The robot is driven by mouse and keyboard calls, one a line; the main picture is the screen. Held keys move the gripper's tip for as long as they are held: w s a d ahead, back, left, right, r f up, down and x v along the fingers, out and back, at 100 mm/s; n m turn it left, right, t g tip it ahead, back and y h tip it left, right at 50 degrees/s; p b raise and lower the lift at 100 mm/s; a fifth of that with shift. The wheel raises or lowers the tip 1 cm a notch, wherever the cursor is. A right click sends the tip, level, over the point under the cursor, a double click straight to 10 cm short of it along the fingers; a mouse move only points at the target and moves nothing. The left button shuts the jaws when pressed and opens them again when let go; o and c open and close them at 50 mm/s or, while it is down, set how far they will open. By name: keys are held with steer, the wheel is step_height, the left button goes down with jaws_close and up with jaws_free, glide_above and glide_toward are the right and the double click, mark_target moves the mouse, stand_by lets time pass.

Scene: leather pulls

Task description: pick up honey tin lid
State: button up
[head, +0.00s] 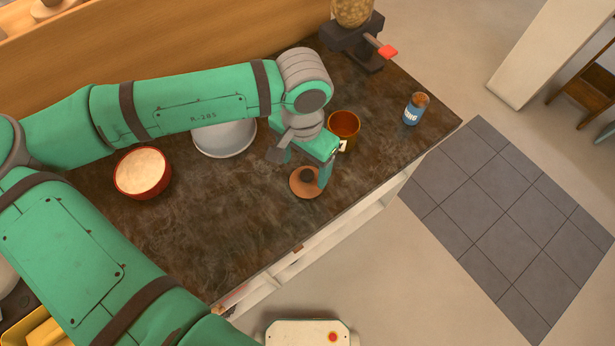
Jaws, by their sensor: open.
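A round brown lid (300,188) with a dark knob on top lies flat on the dark countertop near its front edge; I take it as the honey tin lid. An amber-brown tin (345,121) with a small white label stands open just behind and to the right of it. My gripper (300,167) is open, with its fingers spread to either side of the knob as seen from here. The right finger overlaps the lid's right edge in the picture. I cannot tell how high the fingers are or whether they touch the lid.
A red bowl (142,172) with pale contents stands at the left, and a white bowl (225,141) lies partly behind my arm. A blue-labelled jar (416,108) stands at the right. A dark dispenser (352,40) is at the back. The front-left countertop is clear.

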mark_target(307, 174)
steer(key=shift+d+f, duration=0.2)
steer(key=shift+f, duration=1.15)
steer(key=shift+d+f, duration=0.15)
steer(key=shift+f, duration=1.2)
steer(key=c, duration=0.7)
